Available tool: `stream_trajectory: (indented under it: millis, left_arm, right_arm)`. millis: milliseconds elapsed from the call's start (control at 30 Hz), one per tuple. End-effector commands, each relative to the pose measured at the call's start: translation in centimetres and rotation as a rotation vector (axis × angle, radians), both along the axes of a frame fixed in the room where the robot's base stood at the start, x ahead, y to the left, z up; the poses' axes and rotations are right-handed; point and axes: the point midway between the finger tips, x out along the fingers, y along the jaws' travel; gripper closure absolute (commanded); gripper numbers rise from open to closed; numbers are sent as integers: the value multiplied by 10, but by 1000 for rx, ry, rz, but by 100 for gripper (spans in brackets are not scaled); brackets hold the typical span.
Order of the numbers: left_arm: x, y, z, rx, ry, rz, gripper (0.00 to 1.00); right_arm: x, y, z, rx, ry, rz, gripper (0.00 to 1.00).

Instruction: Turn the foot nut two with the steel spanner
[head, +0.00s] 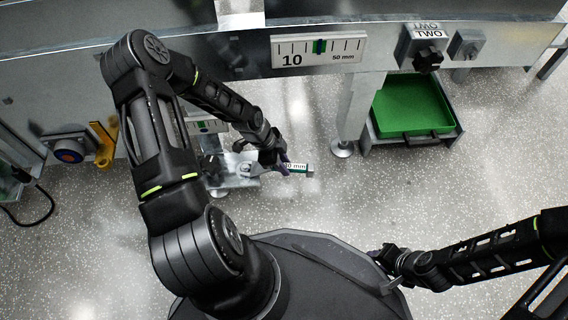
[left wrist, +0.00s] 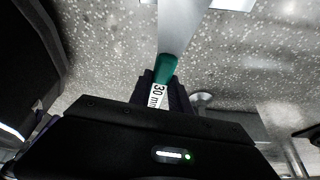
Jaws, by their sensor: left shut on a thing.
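My left gripper (head: 276,164) is shut on the steel spanner (head: 258,169), low over the floor. The spanner has a green band and a white "30 mm" label; in the left wrist view its steel shaft (left wrist: 184,25) runs away from the fingers and out at the top. In the head view its far end points left, over a metal foot plate (head: 222,183) under the machine. I cannot tell whether the spanner's jaw is around a nut there; the nut is too small to make out. My right gripper (head: 392,281) is at lower right beside my base, its fingers unclear.
The washer's steel frame (head: 200,75) crosses the top, with a "10 / 50 mm" scale (head: 319,50) and a switch labelled TWO (head: 428,58). A leg with a round foot (head: 342,149) and a green tray (head: 411,105) stand to the right. A yellow handle (head: 103,144) sticks out at left.

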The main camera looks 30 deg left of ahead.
Motion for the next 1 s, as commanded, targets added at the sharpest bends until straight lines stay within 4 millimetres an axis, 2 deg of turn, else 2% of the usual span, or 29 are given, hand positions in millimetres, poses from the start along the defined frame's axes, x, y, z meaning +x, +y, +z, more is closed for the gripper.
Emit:
stream_trajectory:
  millis: [400,767,1000]
  left_arm:
    - [-18,-7,1,-1,0,-149,100]
    - [-19,-8,1,-2,1,-161,100]
    - [-30,-11,2,-2,1,-243,100]
  right_arm:
    - [-5,1,9,2,11,6,64]
    - [-5,1,9,2,10,6,64]
    - [-5,1,14,3,10,6,64]
